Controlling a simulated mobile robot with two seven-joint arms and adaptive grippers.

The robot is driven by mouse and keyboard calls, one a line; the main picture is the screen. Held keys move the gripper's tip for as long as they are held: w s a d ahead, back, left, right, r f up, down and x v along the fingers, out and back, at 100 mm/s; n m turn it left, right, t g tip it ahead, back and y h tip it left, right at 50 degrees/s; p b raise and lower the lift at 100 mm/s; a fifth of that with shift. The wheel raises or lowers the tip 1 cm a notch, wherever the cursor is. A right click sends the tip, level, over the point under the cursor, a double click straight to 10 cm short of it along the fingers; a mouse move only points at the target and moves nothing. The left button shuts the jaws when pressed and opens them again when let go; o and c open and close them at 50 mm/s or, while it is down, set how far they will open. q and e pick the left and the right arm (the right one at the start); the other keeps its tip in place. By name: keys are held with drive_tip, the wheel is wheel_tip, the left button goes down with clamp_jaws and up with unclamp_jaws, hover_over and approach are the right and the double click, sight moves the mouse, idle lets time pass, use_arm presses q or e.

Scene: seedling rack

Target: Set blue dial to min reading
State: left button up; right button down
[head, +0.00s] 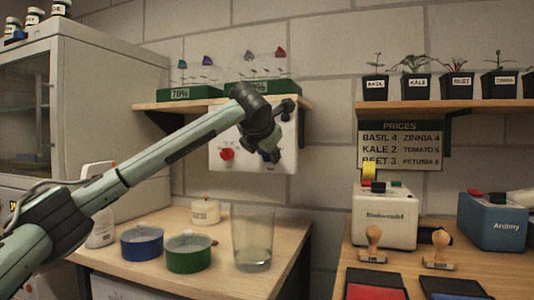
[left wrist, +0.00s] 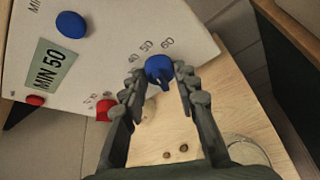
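A white panel (head: 282,160) is on the wall under the left shelf. In the left wrist view the panel (left wrist: 120,60) shows tilted, with a blue dial (left wrist: 158,69) near its edge and the numbers 40, 50 and 60 beside it. A ridge on the dial points down in that picture. My left gripper (left wrist: 160,76) is open, with one finger on each side of this dial; I cannot tell whether they touch it. In the head view my left gripper (head: 270,156) covers much of the dial's area. My right gripper is not in view.
Below, the table holds a clear cup (head: 253,238), a blue tub (head: 142,243) and a green tub (head: 190,253).

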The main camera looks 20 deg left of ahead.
use_arm(q)
drive_tip(key=o, duration=0.4)
drive_tip(key=v, duration=1.2)
drive_tip(key=shift+f, duration=0.1)
